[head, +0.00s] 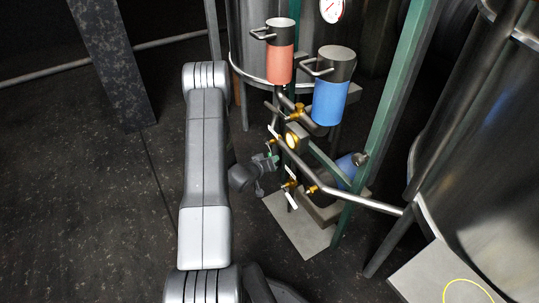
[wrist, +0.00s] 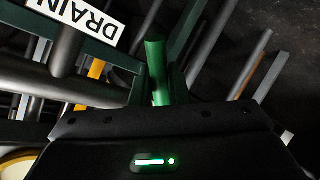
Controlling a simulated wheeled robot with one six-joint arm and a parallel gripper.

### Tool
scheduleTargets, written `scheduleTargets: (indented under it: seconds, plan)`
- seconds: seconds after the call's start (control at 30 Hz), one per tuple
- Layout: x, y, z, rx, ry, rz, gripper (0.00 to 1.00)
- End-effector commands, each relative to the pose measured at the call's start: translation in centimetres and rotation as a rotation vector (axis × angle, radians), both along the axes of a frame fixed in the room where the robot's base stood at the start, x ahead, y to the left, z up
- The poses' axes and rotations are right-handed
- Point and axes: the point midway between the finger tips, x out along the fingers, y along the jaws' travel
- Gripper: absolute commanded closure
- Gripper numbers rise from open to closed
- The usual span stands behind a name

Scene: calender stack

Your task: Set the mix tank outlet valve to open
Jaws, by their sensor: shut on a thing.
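My gripper (head: 264,162) is at the pipework between the tanks, shut on a green valve handle (wrist: 155,58). In the wrist view the green handle stands up between my two fingers (wrist: 158,92). In the head view only a small bit of green shows at my fingertips, and the valve body behind is mostly hidden. I cannot read from these views which way the handle is set. A white sign reading DRAIN (wrist: 88,18) shows upside down at the upper left of the wrist view.
A red canister (head: 280,62) and a blue canister (head: 330,100) stand above. Brass valves (head: 290,185) sit below, one with a white handle. A green post (head: 385,110), a slanting pipe (head: 365,200) and a large steel tank (head: 480,170) are to the right.

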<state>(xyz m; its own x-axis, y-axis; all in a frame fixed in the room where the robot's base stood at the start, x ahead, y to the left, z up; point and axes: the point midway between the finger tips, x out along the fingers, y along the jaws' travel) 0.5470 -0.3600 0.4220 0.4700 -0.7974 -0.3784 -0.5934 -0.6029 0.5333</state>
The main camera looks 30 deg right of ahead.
Motion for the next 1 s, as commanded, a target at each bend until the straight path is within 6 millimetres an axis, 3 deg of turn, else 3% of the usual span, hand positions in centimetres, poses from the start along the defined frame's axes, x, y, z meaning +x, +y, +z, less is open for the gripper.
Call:
scheduleTargets:
  seconds: [0.03, 0.6, 1.0]
  plan:
    - [-0.2, 0.0, 1.0, -0.002, 0.042, -0.001, 1.0]
    - [-1.8, -0.2, 3.6, -0.039, 0.527, -0.002, 1.0]
    - [-2.0, -0.2, 4.1, -0.053, 0.685, 0.0, 1.0]
